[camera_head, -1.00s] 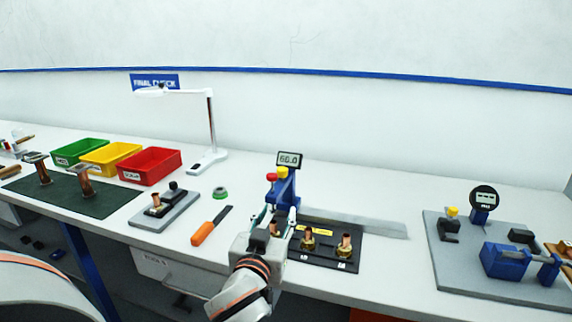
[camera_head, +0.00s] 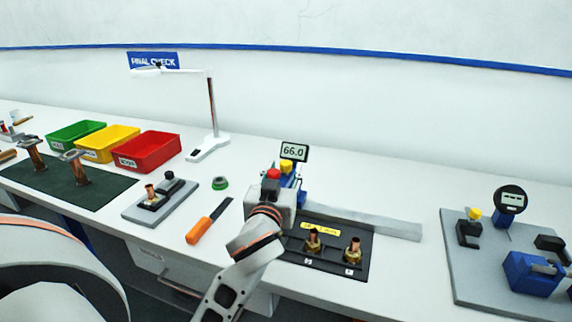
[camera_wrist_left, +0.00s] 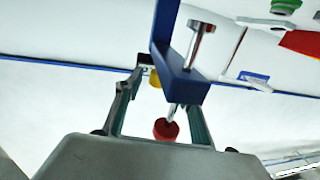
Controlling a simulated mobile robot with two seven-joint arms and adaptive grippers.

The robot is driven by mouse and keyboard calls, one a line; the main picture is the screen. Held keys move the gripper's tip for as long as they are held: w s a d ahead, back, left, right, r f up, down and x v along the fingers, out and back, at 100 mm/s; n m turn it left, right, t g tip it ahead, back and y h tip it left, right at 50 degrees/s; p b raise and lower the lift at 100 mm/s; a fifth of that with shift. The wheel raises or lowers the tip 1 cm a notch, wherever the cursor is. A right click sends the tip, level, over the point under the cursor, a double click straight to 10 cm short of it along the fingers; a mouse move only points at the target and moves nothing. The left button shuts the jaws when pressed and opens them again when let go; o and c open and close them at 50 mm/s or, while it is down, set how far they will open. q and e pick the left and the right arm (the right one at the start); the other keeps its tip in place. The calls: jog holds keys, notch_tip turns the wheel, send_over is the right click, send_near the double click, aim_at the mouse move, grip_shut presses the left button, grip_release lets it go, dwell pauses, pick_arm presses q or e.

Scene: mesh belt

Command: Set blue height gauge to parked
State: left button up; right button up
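The blue height gauge (camera_head: 301,183) stands on the bench in the middle of the head view. Its display (camera_head: 294,151) reads 66.0. A red knob (camera_head: 273,174) and a yellow knob (camera_head: 286,167) show near its top. My left gripper (camera_wrist_left: 165,88) is at the gauge, and its wrist hides the gauge's lower part in the head view. In the left wrist view its fingers are apart, with the red knob (camera_wrist_left: 165,129) between them near the palm. The blue gauge arm (camera_wrist_left: 178,78) and the yellow knob (camera_wrist_left: 155,78) lie by the fingertips. Contact cannot be told. My right gripper is out of view.
A black plate (camera_head: 328,262) with copper fittings lies right of my wrist, before a grey bar (camera_head: 380,226). An orange-handled tool (camera_head: 198,230) and a green ring (camera_head: 220,183) lie left. A grey fixture plate (camera_head: 462,268) stands at right.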

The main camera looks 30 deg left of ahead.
pick_arm(q)
jog(key=shift+x, duration=1.25)
grip_shut()
jog(key=shift+w, duration=0.1)
